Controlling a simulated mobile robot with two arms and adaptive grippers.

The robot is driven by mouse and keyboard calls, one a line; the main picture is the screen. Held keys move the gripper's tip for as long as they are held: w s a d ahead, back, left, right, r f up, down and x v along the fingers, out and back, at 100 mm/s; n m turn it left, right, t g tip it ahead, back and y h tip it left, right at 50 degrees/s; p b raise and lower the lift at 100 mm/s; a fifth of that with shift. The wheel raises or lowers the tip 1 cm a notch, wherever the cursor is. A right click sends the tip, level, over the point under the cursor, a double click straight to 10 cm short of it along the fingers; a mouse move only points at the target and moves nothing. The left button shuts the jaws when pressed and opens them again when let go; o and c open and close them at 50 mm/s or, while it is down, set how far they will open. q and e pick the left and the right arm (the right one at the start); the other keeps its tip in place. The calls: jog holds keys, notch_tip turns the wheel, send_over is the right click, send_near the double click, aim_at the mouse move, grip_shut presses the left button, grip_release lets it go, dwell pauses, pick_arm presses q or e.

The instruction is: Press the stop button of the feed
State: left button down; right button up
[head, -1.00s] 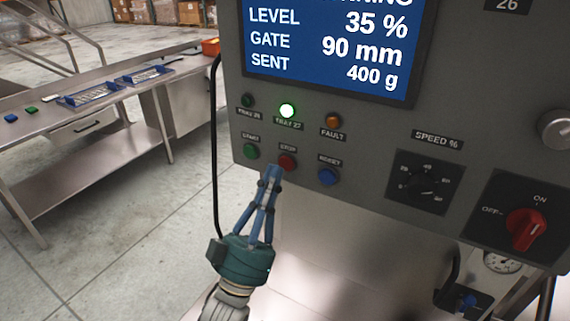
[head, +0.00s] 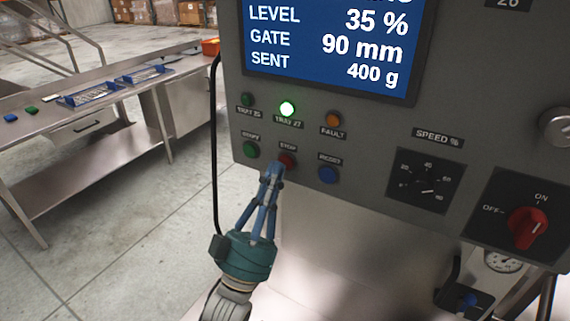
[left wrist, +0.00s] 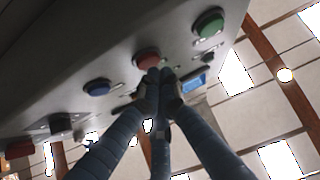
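The red stop button (head: 287,160) is on the grey control panel (head: 300,135), under a STOP label. It also shows in the left wrist view (left wrist: 147,58), just past my fingertips. My left gripper (head: 272,172) has its blue fingers together and appears empty. Its tips are at the lower left of the red button in the head view and overlap its edge; I cannot tell whether they touch it. The green start button (head: 251,150) is to the left and the blue reset button (head: 328,174) to the right. My right gripper is not in view.
The screen (head: 325,45) reads level 35 %, gate 90 mm, sent 400 g. A speed dial (head: 425,181) and a red rotary switch (head: 527,228) are at right. A steel table (head: 90,165) stands at left.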

pick_arm(q)
jog(key=shift+w+d, duration=0.25)
jog(key=shift+w, duration=0.1)
dwell(0.7)
dwell(0.4)
jog(key=shift+s+a, duration=0.45)
jog(key=shift+s, duration=0.3)
jog(key=s+a+p, duration=0.1)
jog(key=s, duration=0.1)
jog(key=s+a+p, duration=0.1)
jog(key=s, duration=0.1)
jog(key=shift+a, duration=0.4)
